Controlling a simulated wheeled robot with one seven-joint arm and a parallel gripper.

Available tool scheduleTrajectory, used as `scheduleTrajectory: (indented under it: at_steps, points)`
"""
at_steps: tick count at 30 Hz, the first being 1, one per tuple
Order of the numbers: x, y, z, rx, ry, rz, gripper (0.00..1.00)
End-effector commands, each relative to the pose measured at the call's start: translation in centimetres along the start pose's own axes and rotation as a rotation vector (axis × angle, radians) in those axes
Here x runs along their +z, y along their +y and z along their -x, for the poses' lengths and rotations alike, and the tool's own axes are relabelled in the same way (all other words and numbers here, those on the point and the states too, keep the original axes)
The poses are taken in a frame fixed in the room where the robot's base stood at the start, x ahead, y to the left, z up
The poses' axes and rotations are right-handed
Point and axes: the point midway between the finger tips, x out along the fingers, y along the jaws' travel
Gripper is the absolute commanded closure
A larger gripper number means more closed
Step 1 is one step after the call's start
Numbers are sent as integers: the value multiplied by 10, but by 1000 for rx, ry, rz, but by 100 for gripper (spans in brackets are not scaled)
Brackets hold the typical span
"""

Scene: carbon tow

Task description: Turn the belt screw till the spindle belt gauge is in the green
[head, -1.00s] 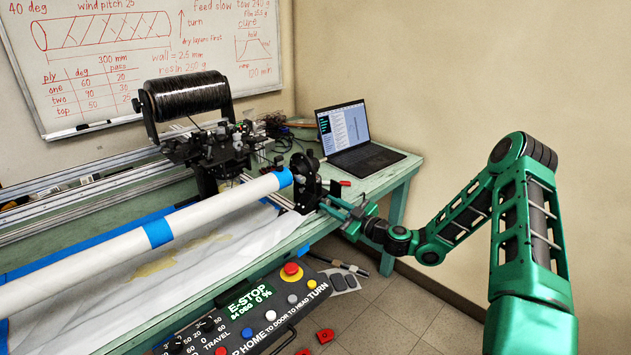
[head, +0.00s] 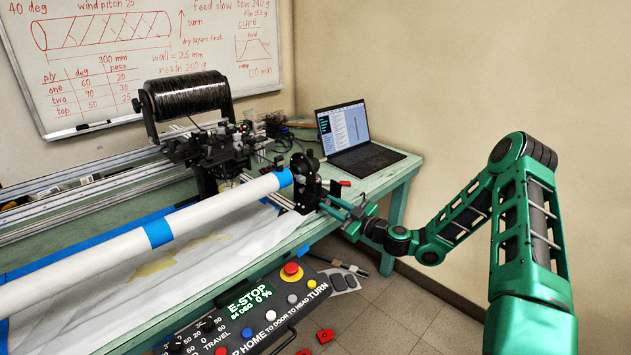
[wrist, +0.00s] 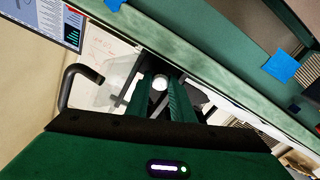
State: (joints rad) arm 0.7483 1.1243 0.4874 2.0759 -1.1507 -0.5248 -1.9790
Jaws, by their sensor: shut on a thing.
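My gripper (head: 338,208) is at the right end of the green bench, against the black spindle head (head: 306,172). Its fingers are closed on a small part there, which I take to be the belt screw; in the head view the fingers and spindle parts hide it. In the wrist view the two green fingers (wrist: 162,98) point away from me, with a pale round spot between their tips. I cannot make out the belt gauge or its green zone in either view.
A white mandrel (head: 205,212) with blue tape runs left from the spindle. An open laptop (head: 350,140) stands behind the gripper on the bench (head: 385,185). The control panel (head: 262,310) showing E-STOP hangs in front. Red pieces (head: 325,336) lie on the floor.

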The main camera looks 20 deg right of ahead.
Motion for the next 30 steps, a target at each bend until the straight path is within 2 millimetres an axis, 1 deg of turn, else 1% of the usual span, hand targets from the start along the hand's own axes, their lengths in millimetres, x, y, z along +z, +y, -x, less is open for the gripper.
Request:
scheduleTrajectory:
  at_steps: [5, 6, 7, 14, 17, 30]
  points:
    - [2, 2, 0, 4, -5, 3, 97]
    - [2, 2, 0, 4, -5, 3, 74]
    - [2, 2, 0, 4, -5, 3, 71]
    - [1, 1, 0, 2, -2, 1, 71]
    - [1, 1, 4, 2, -2, 1, 71]
    - [1, 0, 41, 1, -2, -1, 71]
